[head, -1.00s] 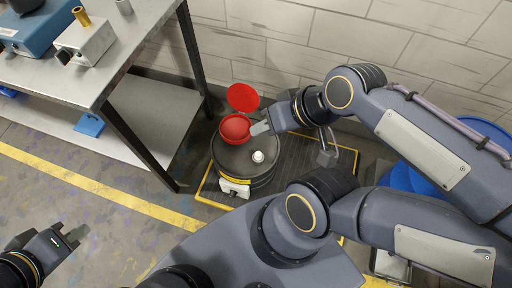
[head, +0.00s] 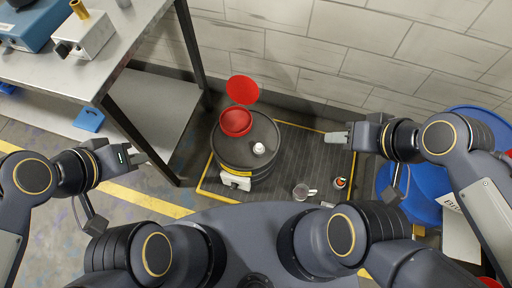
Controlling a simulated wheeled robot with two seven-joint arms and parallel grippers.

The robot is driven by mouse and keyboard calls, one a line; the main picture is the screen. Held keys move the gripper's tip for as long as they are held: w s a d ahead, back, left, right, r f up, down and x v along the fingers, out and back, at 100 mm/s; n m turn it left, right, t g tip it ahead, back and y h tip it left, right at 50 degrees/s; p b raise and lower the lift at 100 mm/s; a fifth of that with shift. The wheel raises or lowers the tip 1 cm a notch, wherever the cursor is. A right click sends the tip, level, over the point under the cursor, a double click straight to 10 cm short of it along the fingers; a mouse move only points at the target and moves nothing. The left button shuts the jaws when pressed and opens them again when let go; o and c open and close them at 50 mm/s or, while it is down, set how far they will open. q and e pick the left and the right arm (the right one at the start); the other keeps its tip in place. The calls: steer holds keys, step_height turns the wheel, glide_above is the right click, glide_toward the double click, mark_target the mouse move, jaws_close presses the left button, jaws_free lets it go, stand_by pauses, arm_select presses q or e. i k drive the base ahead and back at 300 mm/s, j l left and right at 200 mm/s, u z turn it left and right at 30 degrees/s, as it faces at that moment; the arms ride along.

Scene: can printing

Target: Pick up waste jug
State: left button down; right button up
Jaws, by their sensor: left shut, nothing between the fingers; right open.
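A small grey jug-like vessel with a pale handle (head: 301,192) stands on the dark ribbed mat, right of the black drum; it looks like the waste jug. My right gripper (head: 337,137) is open and empty, above the mat and up and to the right of the jug, apart from it. My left gripper (head: 139,158) is shut and empty, at the left near the table leg, far from the jug.
The black drum (head: 234,160) has a red funnel (head: 236,122) with its red lid raised. A small bottle (head: 340,183) stands right of the jug. A blue drum (head: 410,190) is at the right. A metal table (head: 120,35) stands at the left.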

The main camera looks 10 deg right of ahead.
mark_target(301, 192)
steer(key=k+l+z, duration=0.15)
steer(key=k+z, duration=0.25)
steer(key=k+l+z, duration=0.35)
steer(key=i+j, duration=0.1)
